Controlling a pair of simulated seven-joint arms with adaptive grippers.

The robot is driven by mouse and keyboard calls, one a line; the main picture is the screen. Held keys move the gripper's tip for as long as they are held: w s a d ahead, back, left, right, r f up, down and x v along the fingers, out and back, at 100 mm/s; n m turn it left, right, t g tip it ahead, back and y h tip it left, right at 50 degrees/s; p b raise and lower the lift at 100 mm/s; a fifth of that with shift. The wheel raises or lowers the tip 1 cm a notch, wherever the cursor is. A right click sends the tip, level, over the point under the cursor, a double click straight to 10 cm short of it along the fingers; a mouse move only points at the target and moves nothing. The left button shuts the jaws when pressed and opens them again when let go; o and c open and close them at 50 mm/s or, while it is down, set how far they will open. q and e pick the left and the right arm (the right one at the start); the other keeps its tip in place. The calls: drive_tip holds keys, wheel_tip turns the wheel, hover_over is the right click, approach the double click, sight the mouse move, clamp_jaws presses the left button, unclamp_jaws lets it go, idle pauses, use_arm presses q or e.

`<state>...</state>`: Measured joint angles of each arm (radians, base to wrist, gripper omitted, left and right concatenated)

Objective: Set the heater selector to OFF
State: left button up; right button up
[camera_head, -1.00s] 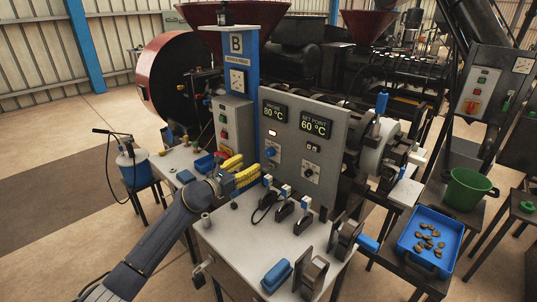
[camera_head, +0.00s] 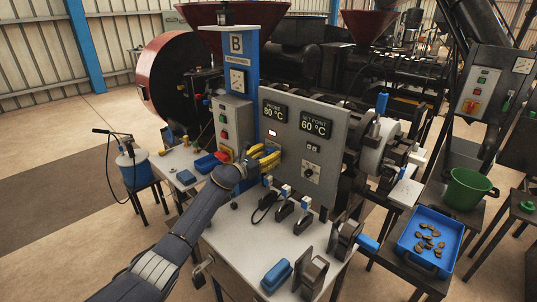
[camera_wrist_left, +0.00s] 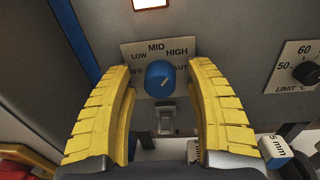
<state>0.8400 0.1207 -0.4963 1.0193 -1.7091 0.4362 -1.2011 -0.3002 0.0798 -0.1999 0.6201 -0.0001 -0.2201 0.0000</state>
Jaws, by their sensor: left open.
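The heater selector is a round blue knob (camera_wrist_left: 159,79) on a label plate (camera_wrist_left: 135,55) reading OFF, LOW, MID, HIGH and a partly covered AUTO, seen in the left wrist view. A small pale mark shows on the knob's face, but I cannot tell for sure which label it points to. My left gripper (camera_head: 265,156) has yellow ribbed fingers, which are open on either side of the knob with gaps visible. In the head view the fingers largely cover the knob against the grey panel (camera_head: 291,172). My right gripper is not in view.
A toggle switch (camera_wrist_left: 166,117) is just below the knob. A blue tray (camera_head: 402,247) is at right.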

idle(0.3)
use_arm(q)
clamp_jaws()
idle(0.3)
